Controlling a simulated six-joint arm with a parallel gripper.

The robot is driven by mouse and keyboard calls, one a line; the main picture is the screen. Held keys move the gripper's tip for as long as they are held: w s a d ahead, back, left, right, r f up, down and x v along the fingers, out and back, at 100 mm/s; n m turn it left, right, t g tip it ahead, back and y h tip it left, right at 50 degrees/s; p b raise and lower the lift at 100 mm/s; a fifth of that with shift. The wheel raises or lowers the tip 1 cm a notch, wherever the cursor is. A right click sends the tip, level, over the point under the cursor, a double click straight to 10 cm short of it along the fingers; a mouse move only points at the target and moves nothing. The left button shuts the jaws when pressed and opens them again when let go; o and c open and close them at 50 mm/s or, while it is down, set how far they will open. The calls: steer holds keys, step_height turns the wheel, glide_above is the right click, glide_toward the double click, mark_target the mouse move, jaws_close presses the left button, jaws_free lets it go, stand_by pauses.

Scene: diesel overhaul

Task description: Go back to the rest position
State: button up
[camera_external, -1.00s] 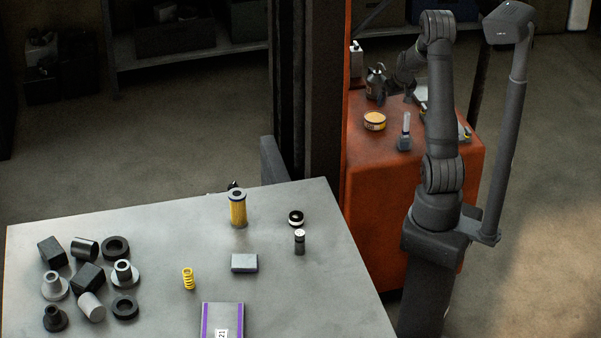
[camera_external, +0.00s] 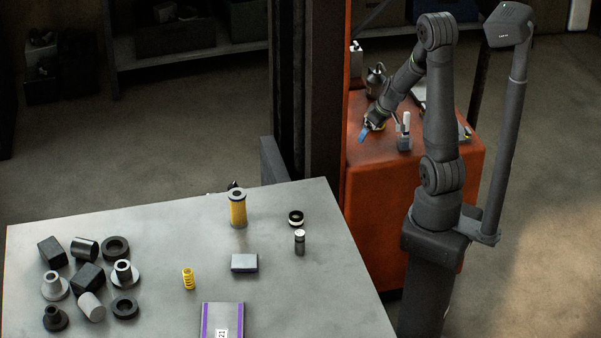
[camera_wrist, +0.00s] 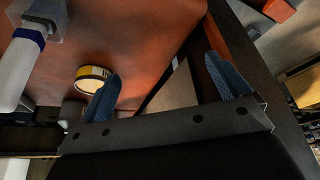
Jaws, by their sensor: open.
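My gripper (camera_external: 366,130) hangs over the left part of the orange cabinet top in the external view, its blue fingertips pointing down and left. In the wrist view my gripper (camera_wrist: 165,85) shows two blue fingers spread wide apart with nothing between them. A round yellow tin (camera_wrist: 93,75) sits on the orange top, behind and beside the left finger in the wrist view. In the external view my gripper mostly hides that tin.
The orange cabinet (camera_external: 375,190) also carries a grey holder with a white-topped cylinder (camera_external: 404,130) and a dark can (camera_external: 375,80). A dark post (camera_external: 310,90) stands left of it. The grey table (camera_external: 150,240) holds a yellow filter (camera_external: 238,209), a spring (camera_external: 188,279) and several dark parts.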

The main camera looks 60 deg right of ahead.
steer(key=s+a+r+n+y, duration=0.1)
steer(key=s+a+n, duration=0.3)
steer(key=s+a, duration=0.4)
steer(key=a, duration=0.4)
steer(key=shift+s+r+y, duration=0.15)
steer(key=shift+s+y, duration=0.15)
steer(key=shift+s, duration=0.1)
steer(key=shift+o, duration=0.8)
steer(key=shift+a, duration=0.1)
